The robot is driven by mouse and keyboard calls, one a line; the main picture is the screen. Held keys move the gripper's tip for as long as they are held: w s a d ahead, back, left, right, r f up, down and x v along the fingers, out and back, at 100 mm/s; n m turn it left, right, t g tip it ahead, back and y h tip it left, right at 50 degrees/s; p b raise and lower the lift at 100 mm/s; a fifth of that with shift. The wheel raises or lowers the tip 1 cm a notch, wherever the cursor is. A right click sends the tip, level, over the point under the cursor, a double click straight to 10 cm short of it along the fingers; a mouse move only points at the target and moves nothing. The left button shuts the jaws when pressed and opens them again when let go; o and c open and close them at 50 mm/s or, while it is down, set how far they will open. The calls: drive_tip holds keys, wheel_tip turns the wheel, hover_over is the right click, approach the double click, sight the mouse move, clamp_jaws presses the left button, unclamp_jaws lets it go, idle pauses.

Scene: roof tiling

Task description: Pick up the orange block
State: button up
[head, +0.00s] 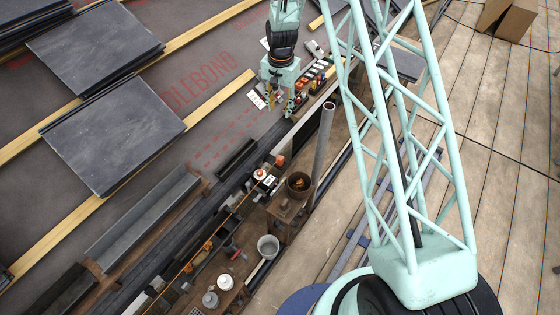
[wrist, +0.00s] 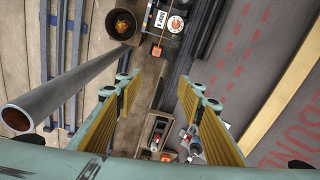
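A small orange block (head: 281,160) sits on the brown plank beside the labelled white and dark items in the head view. It also shows in the wrist view (wrist: 156,50), near the top, beyond my fingertips and roughly between their lines. The gripper is apart from the block.
A dark bucket (head: 299,186) and a grey pipe (head: 323,142) stand close to the block. Small trays of items (wrist: 157,132) lie below the gripper. Slate tiles (head: 115,130) and yellow battens lie left; plank flooring lies right.

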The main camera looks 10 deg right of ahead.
drive_tip(key=m+p, duration=0.2)
hover_over(280, 157)
wheel_tip(280, 157, down, 21)
drive_tip(key=shift+s+a+g, duration=0.1)
drive_tip(key=shift+s+g, duration=0.05)
drive_tip(key=shift+g, duration=0.25)
drive_tip(key=shift+f, duration=0.1)
drive_tip(key=shift+f, duration=4.15)
drive_tip(key=shift+f, duration=0.1)
drive_tip(key=shift+f+b, duration=0.5)
drive_tip(key=shift+f, duration=2)
drive_tip(key=shift+c, duration=0.7)
drive_tip(key=c, duration=0.8)
